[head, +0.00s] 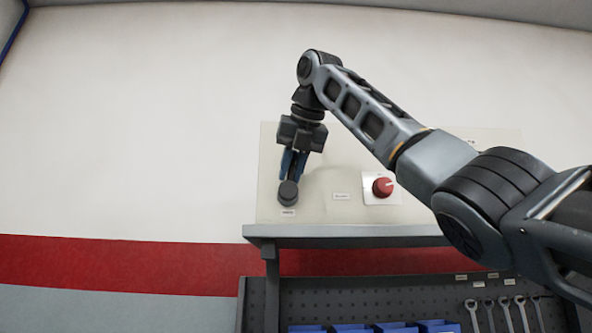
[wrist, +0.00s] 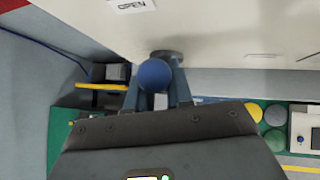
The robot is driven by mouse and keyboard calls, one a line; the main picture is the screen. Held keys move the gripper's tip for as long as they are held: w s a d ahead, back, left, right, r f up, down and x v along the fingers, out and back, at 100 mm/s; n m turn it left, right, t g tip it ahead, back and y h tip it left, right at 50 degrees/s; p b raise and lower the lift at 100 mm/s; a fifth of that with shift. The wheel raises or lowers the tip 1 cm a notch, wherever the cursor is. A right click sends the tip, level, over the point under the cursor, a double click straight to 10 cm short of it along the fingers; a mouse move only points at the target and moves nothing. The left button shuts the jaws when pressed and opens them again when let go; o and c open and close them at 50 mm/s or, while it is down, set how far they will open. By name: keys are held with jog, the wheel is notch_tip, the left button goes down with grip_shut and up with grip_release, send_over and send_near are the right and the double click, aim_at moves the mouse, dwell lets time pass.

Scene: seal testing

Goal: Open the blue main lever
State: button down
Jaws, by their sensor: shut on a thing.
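The blue main lever shows in the wrist view as a blue ball knob (wrist: 155,75) in front of a round grey mount (wrist: 168,56) on the pale panel. In the head view its dark round base (head: 288,192) sits at the left of the panel, with a small label below it. My gripper (head: 292,168) comes down from above, and its blue-grey fingers reach to just above that base. In the wrist view the fingers stand on both sides of the knob, shut on the lever. The handle is mostly hidden by the fingers in the head view.
A red knob (head: 382,187) on a white plate sits right of the lever on the panel (head: 335,215). My forearm passes above and right of it. A grey shelf edge (head: 350,237) runs below, over a pegboard with wrenches (head: 505,312) and blue bins (head: 390,327).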

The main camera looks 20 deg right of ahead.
jog(key=shift+w+a+r+n+h, duration=0.1)
jog(key=shift+r+n+h, duration=0.2)
jog(key=shift+r+h, duration=0.35)
jog(key=shift+a, duration=0.1)
jog(key=c, duration=1.4)
grip_release()
jog(key=shift+o, duration=1.3)
jog(key=shift+w+f, duration=0.15)
jog(key=shift+f, duration=0.05)
jog(key=shift+f, duration=0.15)
jog(key=shift+a, duration=0.1)
jog(key=v, duration=0.7)
jog(key=shift+r+b, duration=0.35)
jog(key=shift+r, duration=0.05)
jog(key=shift+s, duration=0.3)
